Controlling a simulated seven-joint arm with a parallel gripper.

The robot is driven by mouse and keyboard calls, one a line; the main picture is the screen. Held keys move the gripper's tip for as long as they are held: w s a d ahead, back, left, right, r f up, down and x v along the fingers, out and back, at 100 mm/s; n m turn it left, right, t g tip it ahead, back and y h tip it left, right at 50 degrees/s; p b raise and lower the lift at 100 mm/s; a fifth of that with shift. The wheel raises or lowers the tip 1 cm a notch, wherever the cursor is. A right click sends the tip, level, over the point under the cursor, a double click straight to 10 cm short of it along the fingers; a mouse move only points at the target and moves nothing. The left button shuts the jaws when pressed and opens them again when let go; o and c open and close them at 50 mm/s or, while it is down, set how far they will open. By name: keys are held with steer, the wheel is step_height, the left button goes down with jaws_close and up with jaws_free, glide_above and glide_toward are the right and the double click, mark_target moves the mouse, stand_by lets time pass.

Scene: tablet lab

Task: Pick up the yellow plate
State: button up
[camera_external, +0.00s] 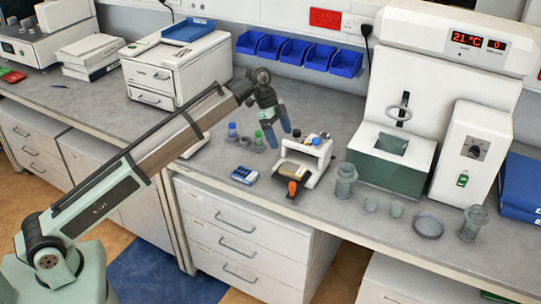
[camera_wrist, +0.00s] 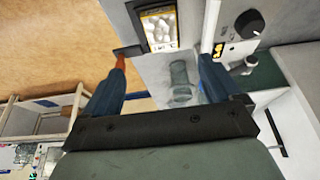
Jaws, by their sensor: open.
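No clear separate yellow plate shows. The nearest match is a small yellow-edged panel (camera_wrist: 160,27) with pale tablets, at the top of the wrist view. It seems to be the tan-yellow patch (camera_external: 296,171) on the front of the small white bench device (camera_external: 309,155) in the external view. My gripper (camera_external: 277,130) is open and empty, above the bench just behind and left of that device. In the wrist view my open gripper (camera_wrist: 162,64) has its two blue fingers wide apart, with the panel beyond them and apart from them.
An orange knob (camera_external: 292,188) sticks out at the device's front. Small bottles (camera_external: 259,138) and a blue box (camera_external: 244,175) stand to its left. A glass jar (camera_external: 345,182), small beakers and a dish (camera_external: 428,226) stand right, before a large white machine (camera_external: 415,110).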

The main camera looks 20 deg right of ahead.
mark_target(293, 169)
steer(key=x, duration=1.3)
steer(key=shift+w+d, duration=0.15)
steer(key=shift+w, duration=0.05)
steer(key=c, duration=1.1)
